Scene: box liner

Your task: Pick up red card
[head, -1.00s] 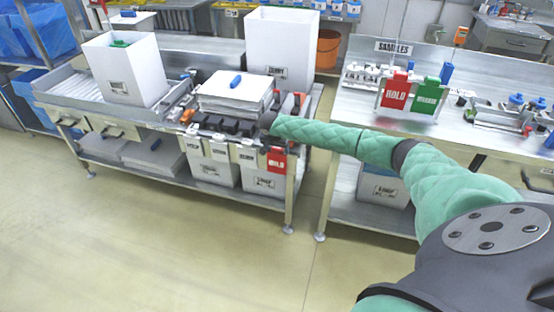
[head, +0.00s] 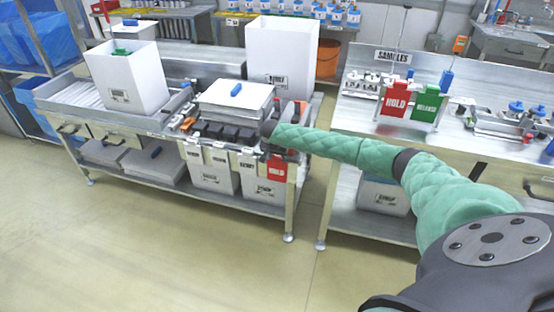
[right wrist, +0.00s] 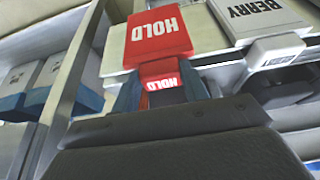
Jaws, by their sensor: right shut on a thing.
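A red card marked HOLD (head: 277,169) hangs at the front right edge of the middle bench in the head view. In the right wrist view the red card (right wrist: 160,36) shows large, with a smaller red part (right wrist: 161,80) below it, also lettered HOLD, upside down. My right gripper (right wrist: 163,92) has its fingers on either side of this lower part and is shut on it. In the head view my right gripper (head: 268,130) is at the bench edge just above the card, its fingers mostly hidden. My left gripper is not in view.
White cards, one marked BERRY (right wrist: 262,14), hang beside the red card. Dark blocks (head: 225,132) and a white stack (head: 236,100) lie on the bench. Another red HOLD sign (head: 396,100) and a green sign (head: 428,104) stand on the right table. The floor in front is clear.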

